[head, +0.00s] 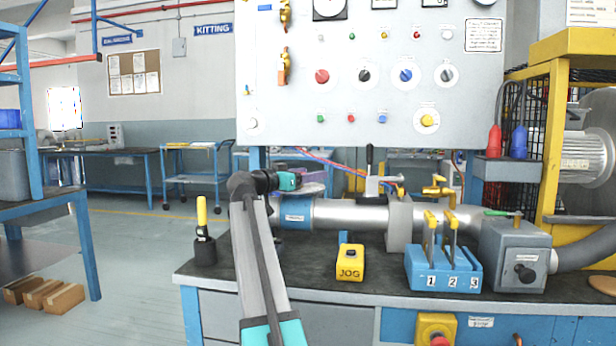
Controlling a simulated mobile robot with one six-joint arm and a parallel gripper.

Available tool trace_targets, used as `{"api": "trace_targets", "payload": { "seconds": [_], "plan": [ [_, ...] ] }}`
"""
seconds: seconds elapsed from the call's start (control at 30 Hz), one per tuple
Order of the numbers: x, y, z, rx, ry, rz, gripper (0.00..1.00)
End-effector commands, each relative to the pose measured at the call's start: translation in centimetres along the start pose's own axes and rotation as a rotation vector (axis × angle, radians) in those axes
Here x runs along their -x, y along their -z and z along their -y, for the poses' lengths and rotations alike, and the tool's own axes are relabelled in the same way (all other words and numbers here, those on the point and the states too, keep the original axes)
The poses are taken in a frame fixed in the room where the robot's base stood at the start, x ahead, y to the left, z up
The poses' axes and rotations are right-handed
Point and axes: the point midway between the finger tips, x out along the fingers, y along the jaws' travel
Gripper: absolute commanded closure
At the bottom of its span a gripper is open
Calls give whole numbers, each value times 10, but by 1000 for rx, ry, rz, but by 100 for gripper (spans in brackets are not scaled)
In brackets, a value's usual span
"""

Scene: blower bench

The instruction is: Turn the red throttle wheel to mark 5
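No part in the head view can be clearly told as the red throttle wheel or its mark 5. A red round knob (321,76) sits on a pale disc at the left of the panel's knob row; marks around it are too small to read. My gripper (296,181) is low and left of centre, over the left end of the silver duct (345,217) and well below the red knob. Its teal body shows side-on, partly behind my wrist. Its fingers are too small and hidden to tell whether they are open or hold anything.
The grey panel (455,130) stands behind the bench (300,277). A yellow JOG box (349,263), a blue lever block (420,270) numbered 1 to 3 and a grey box with a black knob (515,258) stand on it. A yellow-handled tool (201,212) stands at the left.

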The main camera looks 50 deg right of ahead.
Motion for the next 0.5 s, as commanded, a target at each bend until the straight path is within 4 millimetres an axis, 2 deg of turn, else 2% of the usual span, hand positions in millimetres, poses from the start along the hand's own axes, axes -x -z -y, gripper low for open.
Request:
{"api": "trace_targets", "payload": {
  "seconds": [0.3,0.5],
  "plan": [
    [1,-1,1,1,2,1,38],
    [12,0,0,1,3,1,38]
  ]
}}
